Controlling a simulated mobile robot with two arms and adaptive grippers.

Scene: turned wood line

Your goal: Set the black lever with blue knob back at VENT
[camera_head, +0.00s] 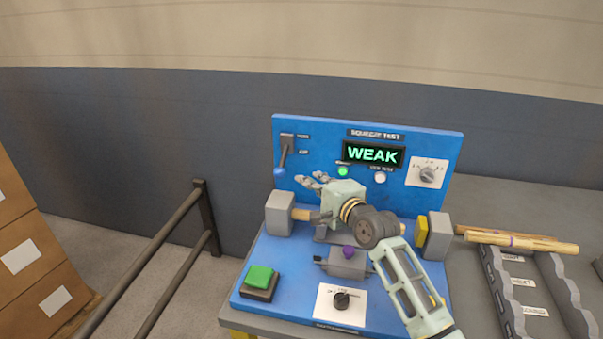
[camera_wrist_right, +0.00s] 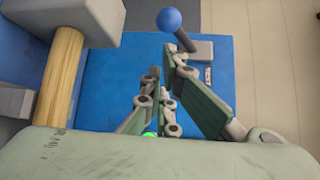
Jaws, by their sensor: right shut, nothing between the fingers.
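The black lever (camera_head: 285,151) is at the upper left of the blue panel, with its blue knob (camera_head: 279,171) at the low end, tilted slightly left. The small labels beside it are too blurred to read surely. In the right wrist view the blue knob (camera_wrist_right: 168,19) stands out on the black lever (camera_wrist_right: 184,41), just beyond the fingertips. My right gripper (camera_head: 311,178) is shut and empty, to the right of the knob and apart from it. Its fingers (camera_wrist_right: 159,75) also show in the right wrist view. My left gripper is not in view.
A wooden rod (camera_wrist_right: 62,78) sits in a grey clamp block (camera_head: 279,214) below my gripper. The display (camera_head: 373,154) reads WEAK, with a lit green lamp (camera_head: 343,171) under it. A green button (camera_head: 260,277) and a black dial (camera_head: 341,300) are in front. Rods (camera_head: 520,242) lie right.

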